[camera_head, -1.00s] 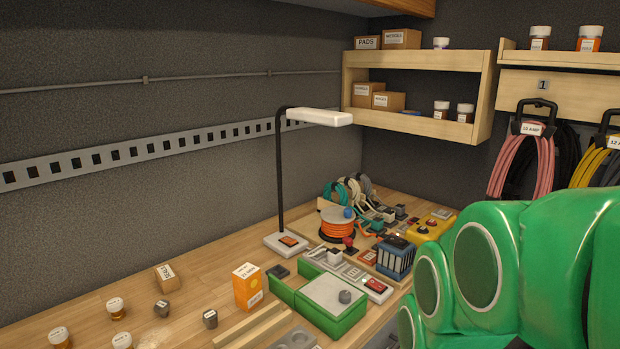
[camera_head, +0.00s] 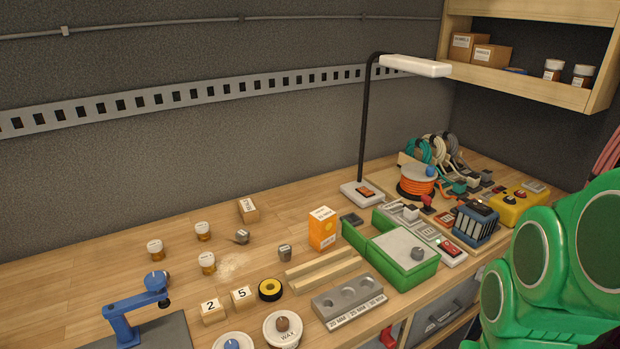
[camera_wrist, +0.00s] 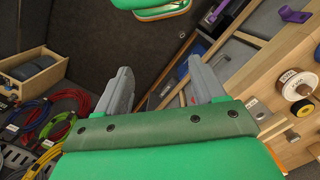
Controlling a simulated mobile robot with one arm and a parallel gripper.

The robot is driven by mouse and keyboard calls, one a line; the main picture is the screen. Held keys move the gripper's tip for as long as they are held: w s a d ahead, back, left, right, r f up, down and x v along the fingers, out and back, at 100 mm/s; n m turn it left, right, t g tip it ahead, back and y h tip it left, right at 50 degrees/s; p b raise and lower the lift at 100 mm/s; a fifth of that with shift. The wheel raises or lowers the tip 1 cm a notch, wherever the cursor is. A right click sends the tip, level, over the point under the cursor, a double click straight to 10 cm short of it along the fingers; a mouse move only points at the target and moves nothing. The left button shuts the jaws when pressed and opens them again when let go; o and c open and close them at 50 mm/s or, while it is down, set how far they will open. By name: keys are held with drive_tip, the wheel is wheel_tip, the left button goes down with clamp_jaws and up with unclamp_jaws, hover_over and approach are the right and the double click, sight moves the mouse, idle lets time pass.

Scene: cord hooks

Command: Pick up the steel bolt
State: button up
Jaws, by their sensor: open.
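I cannot tell for sure which thing is the steel bolt. In the head view, a small grey metal piece (camera_head: 241,236) lies on the wooden bench near a brown box, and a second grey piece (camera_head: 284,252) stands to its right. A grey round piece (camera_head: 417,253) also sits on the green box's pale lid. My gripper (camera_wrist: 160,72) shows in the wrist view, its two grey fingers wide apart with nothing between them. It is away from these grey pieces. The head view shows only my green arm at the right, not my gripper.
An orange carton (camera_head: 322,229), wooden rails (camera_head: 322,273), a grey holder marked in millimetres (camera_head: 349,298), a black desk lamp (camera_head: 363,130) and a blue clamp-like stand (camera_head: 135,308) stand on the bench (camera_head: 60,290). Coiled cables (camera_wrist: 45,125) lie left in the wrist view.

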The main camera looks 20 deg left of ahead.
drive_tip(key=w+a+r+m+t+y, duration=0.15)
drive_tip(key=w+a+r+t, duration=0.45)
drive_tip(key=w+a+r, duration=1.4)
drive_tip(key=w+a+f+n+t+y, duration=0.1)
drive_tip(key=w+a+f+n+t, duration=0.1)
drive_tip(key=w+a+n, duration=0.45)
drive_tip(key=w+a+f+n+t+y, duration=0.1)
drive_tip(key=w+a+f+n+t, duration=0.2)
drive_tip(key=a, duration=0.6)
drive_tip(key=w+a+f+n+y, duration=0.1)
drive_tip(key=a+f+n+y, duration=0.1)
drive_tip(key=a+f+n, duration=0.55)
drive_tip(key=a+f+n+y, duration=0.25)
drive_tip(key=a+n, duration=0.55)
drive_tip(key=n, duration=0.6)
drive_tip(key=s+a+f+n+g+y, duration=0.1)
drive_tip(key=s+a+f+n+g, duration=0.1)
drive_tip(key=s+f+n, duration=0.2)
drive_tip(key=s+a+f+n+g+y, duration=0.2)
drive_tip(key=s+a+f+n, duration=0.1)
drive_tip(key=f+n, duration=0.4)
drive_tip(key=s+a+f+n+g+y, duration=0.2)
drive_tip(key=s+f+n, duration=0.3)
drive_tip(key=n, duration=0.6)
drive_tip(key=shift+s+a+f+g, duration=0.2)
drive_tip(key=shift+a+f+g, duration=0.1)
drive_tip(key=shift+a+f, duration=0.15)
drive_tip(key=shift+x, duration=3.65)
